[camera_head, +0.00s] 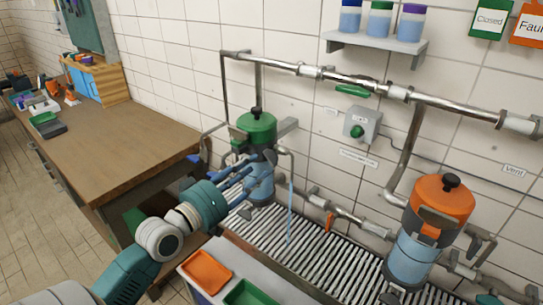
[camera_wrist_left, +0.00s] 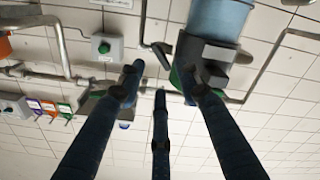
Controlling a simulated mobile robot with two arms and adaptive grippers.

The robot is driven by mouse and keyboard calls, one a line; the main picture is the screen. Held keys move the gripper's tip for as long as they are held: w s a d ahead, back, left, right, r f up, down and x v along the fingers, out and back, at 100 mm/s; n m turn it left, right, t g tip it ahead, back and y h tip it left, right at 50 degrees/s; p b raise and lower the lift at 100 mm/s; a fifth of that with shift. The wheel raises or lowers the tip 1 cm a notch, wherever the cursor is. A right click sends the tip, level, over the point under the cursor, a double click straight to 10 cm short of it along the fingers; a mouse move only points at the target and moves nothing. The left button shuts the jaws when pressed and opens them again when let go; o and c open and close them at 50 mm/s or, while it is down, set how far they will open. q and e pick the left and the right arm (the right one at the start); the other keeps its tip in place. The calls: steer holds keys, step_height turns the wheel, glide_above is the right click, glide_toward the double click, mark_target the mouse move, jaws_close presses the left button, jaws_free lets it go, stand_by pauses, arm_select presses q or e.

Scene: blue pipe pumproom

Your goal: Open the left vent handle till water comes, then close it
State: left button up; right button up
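The left pump (camera_head: 257,128) has a green lid with a black knob and a blue lower body, which also shows upside down in the wrist view (camera_wrist_left: 222,18). A thin pale-blue water stream (camera_head: 290,212) falls from its bent outlet pipe (camera_head: 286,153) to the grating. My left gripper (camera_head: 243,174) is in front of this pump. In the wrist view its three fingers (camera_wrist_left: 160,82) are spread, with no object seen held between them. A green part (camera_wrist_left: 176,80), perhaps the vent handle, shows beside the right-hand fingertip, partly hidden; contact is unclear. My right gripper does not clearly show.
A second pump with an orange lid (camera_head: 443,197) stands at the right. Pipes with a green valve handle (camera_head: 352,90) run along the wall above. A green button box (camera_head: 361,125) is on the wall. Orange (camera_head: 206,270) and green trays lie in front. A wooden bench (camera_head: 110,150) is left.

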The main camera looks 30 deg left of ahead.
mark_target(268, 158)
arm_select(q)
steer(key=w, duration=0.2)
steer(key=w+p, duration=0.1)
steer(key=w, duration=0.2)
steer(key=w+p, duration=0.1)
steer(key=w, duration=0.1)
steer(key=shift+w+d, duration=0.35)
steer(key=shift+w, duration=0.4)
jaws_close()
